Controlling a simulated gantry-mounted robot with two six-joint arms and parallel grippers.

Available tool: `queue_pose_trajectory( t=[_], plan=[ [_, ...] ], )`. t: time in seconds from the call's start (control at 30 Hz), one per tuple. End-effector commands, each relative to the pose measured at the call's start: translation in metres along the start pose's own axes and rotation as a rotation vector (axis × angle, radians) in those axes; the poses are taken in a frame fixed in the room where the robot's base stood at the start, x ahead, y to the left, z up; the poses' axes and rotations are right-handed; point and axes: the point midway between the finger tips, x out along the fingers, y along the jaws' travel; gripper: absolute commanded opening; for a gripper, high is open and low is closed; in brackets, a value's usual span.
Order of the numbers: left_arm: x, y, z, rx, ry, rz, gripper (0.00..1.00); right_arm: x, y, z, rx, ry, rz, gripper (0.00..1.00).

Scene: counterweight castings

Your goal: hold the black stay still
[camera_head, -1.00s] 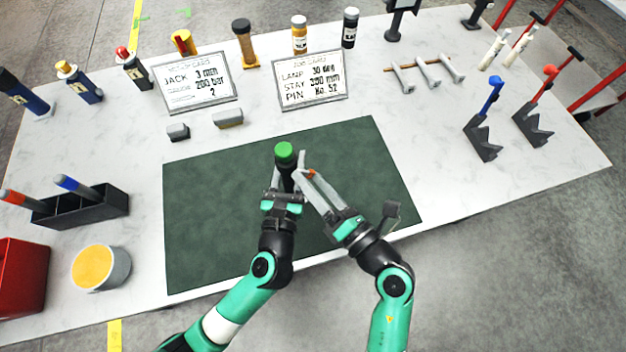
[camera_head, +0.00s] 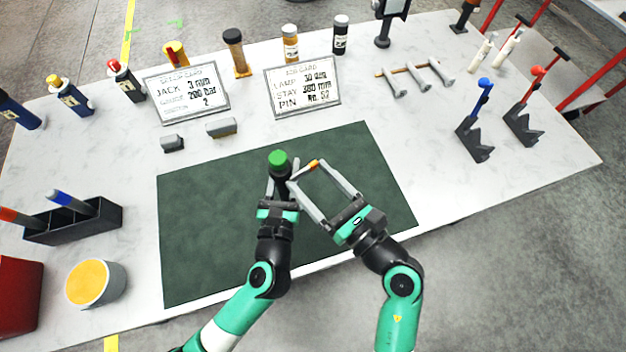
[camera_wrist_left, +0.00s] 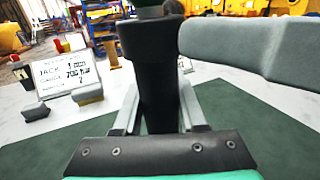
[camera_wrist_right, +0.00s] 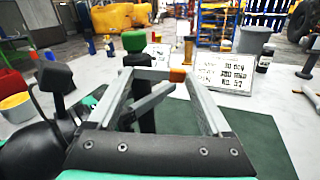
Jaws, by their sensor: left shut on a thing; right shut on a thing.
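The black stay (camera_head: 284,173) stands upright over the green mat, with a green cap (camera_head: 278,159) on top. My left gripper (camera_head: 281,188) is shut on its black body, which fills the middle of the left wrist view (camera_wrist_left: 158,85). My right gripper (camera_head: 308,172) is just right of the stay, its fingers spread around a small grey piece with an orange end (camera_head: 313,163). The orange end also shows between the fingertips in the right wrist view (camera_wrist_right: 178,75). I cannot tell whether this piece is joined to the stay. The stay's foot is hidden.
The green mat (camera_head: 205,235) is otherwise clear. Two cards (camera_head: 186,95) (camera_head: 303,86) stand behind it, with two small grey blocks (camera_head: 172,143) (camera_head: 221,128) in front. A divided black holder (camera_head: 75,222) and a yellow-topped tub (camera_head: 93,283) are left; two dark stands (camera_head: 475,140) (camera_head: 523,125) are right.

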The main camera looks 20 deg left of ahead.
Motion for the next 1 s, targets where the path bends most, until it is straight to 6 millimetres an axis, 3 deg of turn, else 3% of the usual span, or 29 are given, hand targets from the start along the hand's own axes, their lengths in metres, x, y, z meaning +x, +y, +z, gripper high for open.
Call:
queue_pose_trajectory(
  t=[0.3,0.83,0.87,0.93,1.0],
  plan=[
    [0.0003,0.0011,0.0002,0.000,0.000,0.003,0.00,-0.0004,0.0002,0.0044,-0.134,0.000,0.000,0.27],
    [0.0004,0.0012,0.0002,0.001,0.000,0.004,0.00,-0.0004,0.0003,0.0055,-0.163,0.000,0.000,0.27],
    [0.0004,0.0012,0.0002,0.001,0.000,0.004,0.00,-0.0004,0.0003,0.0056,-0.163,0.000,0.000,0.85],
    [0.0004,0.0011,0.0002,0.001,0.000,0.004,0.00,-0.0004,0.0003,0.0056,-0.163,0.000,0.000,0.97],
    [0.0003,0.0010,0.0002,0.001,0.000,0.003,0.00,-0.0004,0.0003,0.0055,-0.162,0.000,0.000,1.00]
  ],
)
